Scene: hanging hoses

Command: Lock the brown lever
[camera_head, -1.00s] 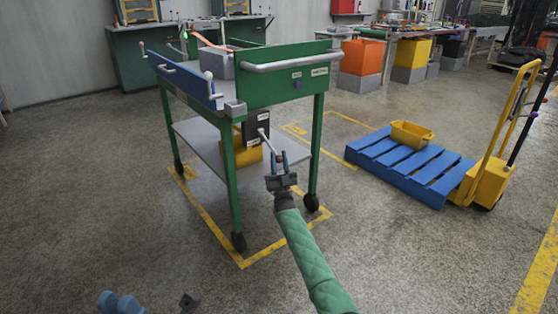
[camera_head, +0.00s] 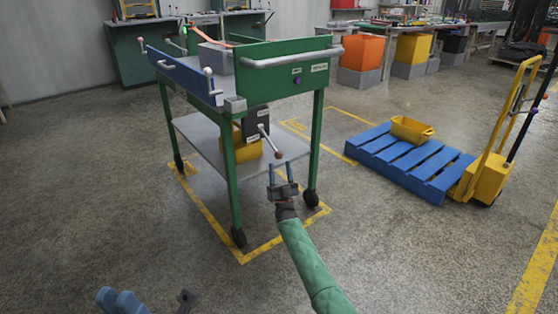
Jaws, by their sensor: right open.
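The brown lever (camera_head: 269,140) is a thin grey rod with a brown knob at its lower end. It sticks out from a dark box (camera_head: 256,122) on the lower shelf of the green cart and slants down to the right. My right gripper (camera_head: 280,169) is open and empty, just below the knob, with its fingers pointing up at it; a small gap shows between them.
The green cart (camera_head: 290,92) has legs on both sides of the lever, and a yellow box (camera_head: 248,151) sits on its shelf. A blue pallet (camera_head: 409,160) with a yellow bin (camera_head: 411,131) and a yellow pallet jack (camera_head: 487,178) stand right. The floor between is free.

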